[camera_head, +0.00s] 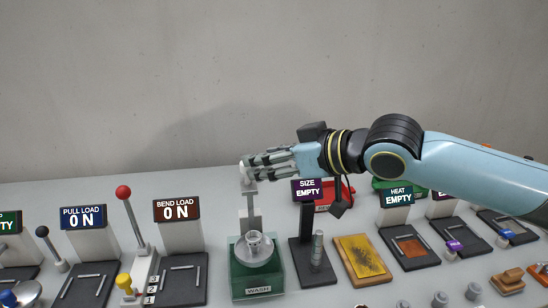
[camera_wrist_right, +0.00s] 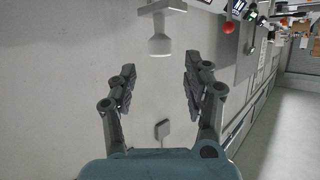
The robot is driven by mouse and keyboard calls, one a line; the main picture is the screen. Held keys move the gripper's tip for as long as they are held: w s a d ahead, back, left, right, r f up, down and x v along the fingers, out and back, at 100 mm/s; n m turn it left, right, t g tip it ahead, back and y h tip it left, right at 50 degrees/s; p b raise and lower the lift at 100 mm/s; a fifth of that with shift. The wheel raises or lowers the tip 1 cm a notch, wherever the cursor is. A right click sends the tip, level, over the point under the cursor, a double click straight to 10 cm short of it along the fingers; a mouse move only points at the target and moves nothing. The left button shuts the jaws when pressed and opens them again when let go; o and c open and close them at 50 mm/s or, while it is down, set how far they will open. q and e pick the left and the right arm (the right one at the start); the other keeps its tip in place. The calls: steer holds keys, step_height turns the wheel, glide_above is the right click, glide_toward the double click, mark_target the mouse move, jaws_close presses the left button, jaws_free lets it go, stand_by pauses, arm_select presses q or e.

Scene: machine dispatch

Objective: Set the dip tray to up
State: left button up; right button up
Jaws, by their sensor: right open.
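The dip tray is a round grey dish (camera_head: 257,254) holding a small clear cup (camera_head: 255,240), over the green WASH box (camera_head: 236,277). A grey upright bar (camera_head: 250,204) rises behind the dish to a pale knob (camera_head: 242,176) at its top. The dish sits low, at the box's top opening. My right gripper (camera_head: 250,168) reaches in from the right, with its fingertips at the knob. In the right wrist view, the gripper (camera_wrist_right: 159,80) is open and empty, with the pale knob (camera_wrist_right: 160,46) just ahead, between the finger lines. My left gripper is out of view.
A red-knobbed lever (camera_head: 123,192) and a BEND LOAD sign (camera_head: 177,209) stand at left. The wall behind is bare.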

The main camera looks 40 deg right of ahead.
steer(key=shift+v, duration=1.05)
